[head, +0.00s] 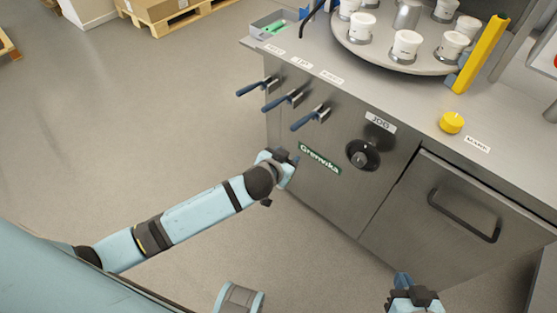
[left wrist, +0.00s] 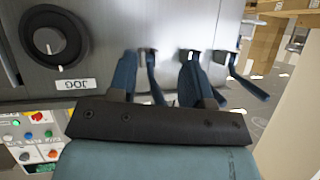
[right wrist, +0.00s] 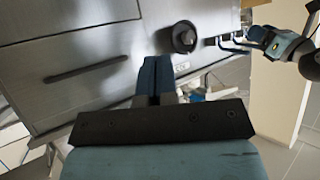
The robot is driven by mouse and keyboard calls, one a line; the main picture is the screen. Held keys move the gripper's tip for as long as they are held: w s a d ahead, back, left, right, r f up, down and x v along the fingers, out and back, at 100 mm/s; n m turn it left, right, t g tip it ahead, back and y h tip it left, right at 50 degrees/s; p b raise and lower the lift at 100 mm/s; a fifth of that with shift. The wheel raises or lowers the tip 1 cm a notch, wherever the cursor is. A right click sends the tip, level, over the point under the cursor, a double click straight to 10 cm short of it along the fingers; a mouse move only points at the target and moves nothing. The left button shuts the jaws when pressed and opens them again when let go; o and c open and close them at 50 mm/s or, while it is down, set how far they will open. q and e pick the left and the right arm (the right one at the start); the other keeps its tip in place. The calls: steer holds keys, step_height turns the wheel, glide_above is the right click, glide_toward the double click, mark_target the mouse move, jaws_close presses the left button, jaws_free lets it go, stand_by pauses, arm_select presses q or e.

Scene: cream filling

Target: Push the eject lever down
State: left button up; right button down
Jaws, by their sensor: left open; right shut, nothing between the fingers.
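Three blue-handled levers stick out from the cabinet front in the head view: left (head: 257,87), middle (head: 283,100) and right (head: 310,118). Small labels sit above them; I cannot read surely which says eject. All three handles slope similarly. My left gripper (head: 285,156) is open below the levers, close to the cabinet front. In the left wrist view its fingers (left wrist: 158,80) are spread, with the lever nearest the JOG knob (left wrist: 153,80) showing between them; contact cannot be told. My right gripper (head: 403,281) is shut and empty, low in front of the drawer; its fingers (right wrist: 154,78) are together.
A JOG knob (head: 362,155) and a drawer handle (head: 464,216) are on the cabinet front. On top are a turntable (head: 378,58) with several white cups, a yellow bar (head: 482,52) and a yellow button (head: 451,122).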

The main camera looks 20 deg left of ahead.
arm_select(q)
steer(key=v, duration=0.5)
steer(key=shift+s+r+p, duration=0.1)
steer(key=shift+s+p, duration=0.05)
steer(key=shift+p, duration=0.15)
arm_select(e)
steer(key=shift+s+f, duration=0.1)
